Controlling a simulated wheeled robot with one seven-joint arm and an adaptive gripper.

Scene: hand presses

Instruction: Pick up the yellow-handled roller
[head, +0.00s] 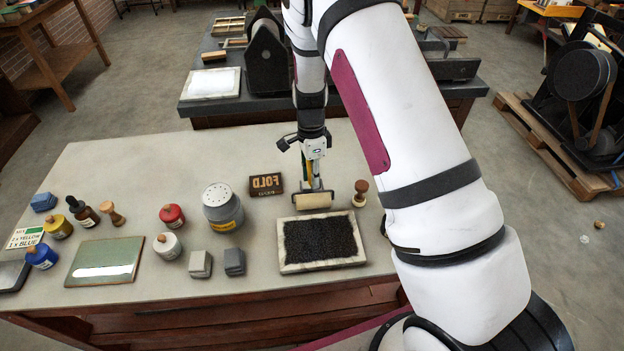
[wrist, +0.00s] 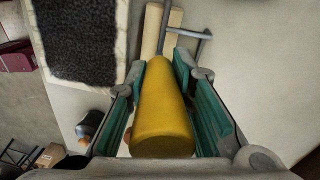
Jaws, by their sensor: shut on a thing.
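The yellow-handled roller shows in the wrist view with its thick yellow handle (wrist: 163,118) between the green pads of my gripper (wrist: 163,100). Its metal frame and pale roller (wrist: 155,30) lie beyond the handle. In the head view my gripper (head: 313,168) points down at the table's right part, and the pale roller (head: 312,200) hangs below it, just behind the black-filled tray. My gripper is shut on the yellow handle. The handle is mostly hidden by the gripper in the head view. I cannot tell whether the roller touches the table.
The black-filled tray (head: 320,266) lies in front of the roller. A FOLD block (head: 266,185) stands to its left and a wooden-knobbed stamp (head: 360,193) to its right. A grey shaker tin (head: 222,208) and several ink bottles stand further left. The table's back left is clear.

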